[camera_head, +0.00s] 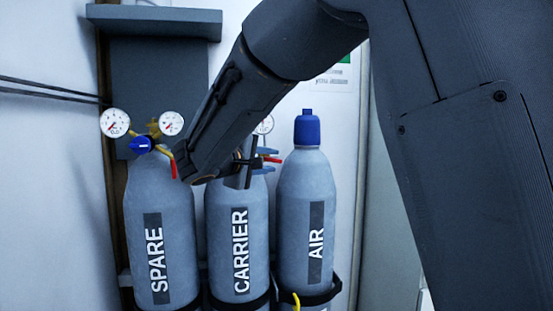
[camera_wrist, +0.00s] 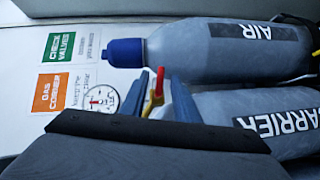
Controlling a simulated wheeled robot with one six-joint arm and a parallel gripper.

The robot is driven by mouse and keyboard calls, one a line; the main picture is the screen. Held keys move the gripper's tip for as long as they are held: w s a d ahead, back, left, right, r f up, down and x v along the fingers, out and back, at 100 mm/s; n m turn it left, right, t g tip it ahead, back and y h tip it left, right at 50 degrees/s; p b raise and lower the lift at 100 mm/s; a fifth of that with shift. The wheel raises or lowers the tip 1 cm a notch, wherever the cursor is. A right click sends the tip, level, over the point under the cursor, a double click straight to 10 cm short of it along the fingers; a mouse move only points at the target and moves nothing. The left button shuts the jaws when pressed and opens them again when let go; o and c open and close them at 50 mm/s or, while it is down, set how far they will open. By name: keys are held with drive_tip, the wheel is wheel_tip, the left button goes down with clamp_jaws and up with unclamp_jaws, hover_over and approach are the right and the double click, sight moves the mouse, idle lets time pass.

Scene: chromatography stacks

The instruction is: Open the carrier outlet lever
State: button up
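The carrier cylinder (camera_head: 215,225) is a grey bottle standing between two others, its top largely hidden behind my arm. It also lies across the lower right of the wrist view (camera_wrist: 222,100). The outlet lever (camera_wrist: 159,82), red at the tip and yellow below, sits between my two blue-grey fingers in the wrist view. Its red part also shows in the head view (camera_head: 271,159). My gripper (camera_wrist: 157,78) is open around the lever, with a visible gap on each side. In the head view my gripper (camera_head: 276,159) is at the carrier's valve. The lever's base is hidden.
The spare cylinder (camera_head: 185,225), with its regulator and red-tipped lever (camera_head: 174,166), stands left. The air cylinder (camera_head: 290,200), with a blue cap (camera_head: 307,128), stands close on the right. A gauge (camera_wrist: 102,98) is beside my fingers. A grey shelf (camera_head: 155,22) overhangs the left.

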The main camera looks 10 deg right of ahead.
sight(275, 159)
drive_tip(key=shift+p+x, duration=0.5)
drive_tip(key=shift+x, duration=1.5)
clamp_jaws()
drive_tip(key=shift+f+b, duration=0.15)
drive_tip(key=shift+b, duration=0.7)
drive_tip(key=shift+n+h+b, duration=0.3)
drive_tip(key=shift+b, duration=0.3)
drive_tip(key=shift+t+b, duration=0.3)
drive_tip(key=shift+b, duration=0.6)
drive_tip(key=shift+r+n+h+b, duration=0.3)
drive_tip(key=shift+n+h+b, duration=0.1)
drive_tip(key=shift+b, duration=0.3)
drive_tip(key=shift+r, duration=0.1)
